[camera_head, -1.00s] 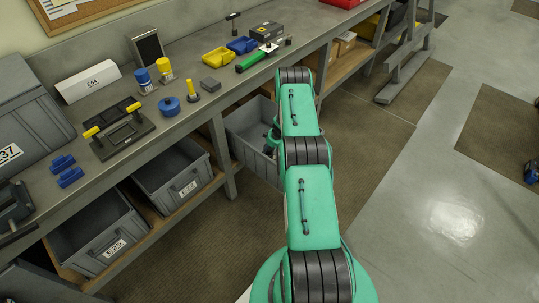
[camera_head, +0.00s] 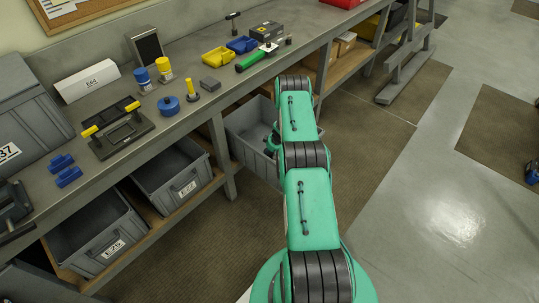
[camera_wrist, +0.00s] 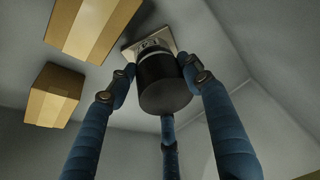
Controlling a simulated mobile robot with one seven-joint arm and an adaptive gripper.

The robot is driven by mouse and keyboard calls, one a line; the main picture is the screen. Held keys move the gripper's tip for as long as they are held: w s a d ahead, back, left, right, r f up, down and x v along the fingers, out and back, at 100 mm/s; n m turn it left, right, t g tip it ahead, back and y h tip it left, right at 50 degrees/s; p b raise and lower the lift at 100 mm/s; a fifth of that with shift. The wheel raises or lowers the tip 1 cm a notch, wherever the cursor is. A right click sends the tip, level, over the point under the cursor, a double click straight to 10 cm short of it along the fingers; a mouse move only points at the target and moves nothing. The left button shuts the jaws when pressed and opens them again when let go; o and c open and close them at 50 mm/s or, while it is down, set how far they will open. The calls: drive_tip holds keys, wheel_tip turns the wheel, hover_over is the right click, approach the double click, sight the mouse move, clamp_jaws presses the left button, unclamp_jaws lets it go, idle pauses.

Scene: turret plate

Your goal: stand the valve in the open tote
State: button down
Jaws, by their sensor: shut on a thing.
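The valve (camera_wrist: 163,88) shows in the wrist view as a black round body with a light, square metal plate at its far end. My gripper (camera_wrist: 158,82) has its blue fingers closed around the black body. The open tote (camera_head: 247,122) is a grey bin below the bench edge, partly behind my arm in the head view. Its grey inside (camera_wrist: 270,100) surrounds the valve in the wrist view. I cannot tell whether the plate touches the tote floor. In the head view my arm mostly hides the gripper, and the valve is not clearly visible.
Two tan blocks (camera_wrist: 92,25) (camera_wrist: 54,95) lie left of the valve in the wrist view. The bench (camera_head: 205,105) runs along the tote's left side. Other grey totes (camera_head: 172,177) (camera_head: 97,226) sit on the shelf below it. Open floor lies right of my arm.

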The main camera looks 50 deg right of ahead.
drive_tip(key=c, duration=0.8)
unclamp_jaws()
drive_tip(key=shift+o, duration=0.2)
drive_tip(key=shift+r, duration=0.15)
drive_tip(key=p+v, duration=0.3)
drive_tip(key=v, duration=0.9)
